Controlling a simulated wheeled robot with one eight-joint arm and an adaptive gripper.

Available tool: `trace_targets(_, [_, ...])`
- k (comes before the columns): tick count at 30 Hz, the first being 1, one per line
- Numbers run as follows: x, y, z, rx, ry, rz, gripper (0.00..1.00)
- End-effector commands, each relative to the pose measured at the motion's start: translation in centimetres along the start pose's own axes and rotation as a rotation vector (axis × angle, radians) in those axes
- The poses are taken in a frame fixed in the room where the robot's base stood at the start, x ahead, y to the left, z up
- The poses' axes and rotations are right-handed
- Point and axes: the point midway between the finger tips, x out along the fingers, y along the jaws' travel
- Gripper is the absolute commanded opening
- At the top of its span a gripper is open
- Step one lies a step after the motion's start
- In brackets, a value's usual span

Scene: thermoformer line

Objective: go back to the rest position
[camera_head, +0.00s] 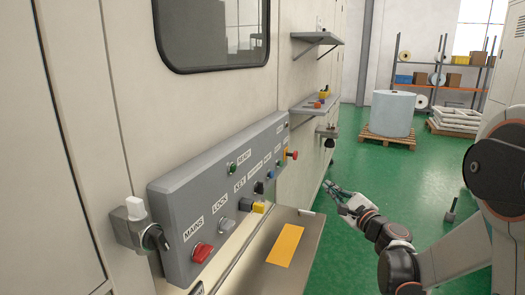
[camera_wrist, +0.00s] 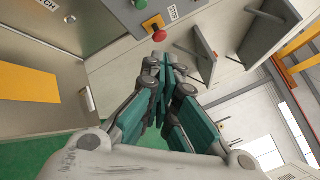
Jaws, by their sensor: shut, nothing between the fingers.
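My gripper (camera_head: 334,190) is at the end of my arm, right of the control panel in the head view, out over the green floor. It is apart from the panel. In the wrist view my gripper (camera_wrist: 165,72) has its teal-padded fingers closed together, with nothing between them. The grey control panel (camera_head: 222,190) carries labelled switches, a red MAINS knob (camera_head: 201,252) and a red button (camera_head: 292,155) at its far end. That red button (camera_wrist: 159,36) also shows beyond the fingertips in the wrist view.
A grey ledge (camera_head: 290,222) with a yellow plate (camera_head: 285,245) juts out below the panel. Wall shelves (camera_head: 316,38) stick out farther along. A large roll (camera_head: 391,113) stands on a pallet at the back, near a rack (camera_head: 440,75). The green floor between is mostly clear.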

Motion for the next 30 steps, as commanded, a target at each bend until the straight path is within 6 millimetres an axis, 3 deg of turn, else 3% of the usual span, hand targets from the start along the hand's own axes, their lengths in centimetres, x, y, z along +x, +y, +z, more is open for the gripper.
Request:
trace_targets(11, [-1.0,1.0,3.3,-0.166,0.006,0.096,0.0])
trace_targets(19, [-3.0,2.6,6.8,-0.37,0.007,0.217,0.0])
trace_targets(23, [-5.1,3.9,9.0,-0.532,0.006,0.314,0.0])
trace_targets(30, [-11.0,7.1,12.3,-0.88,-0.011,0.533,0.0])
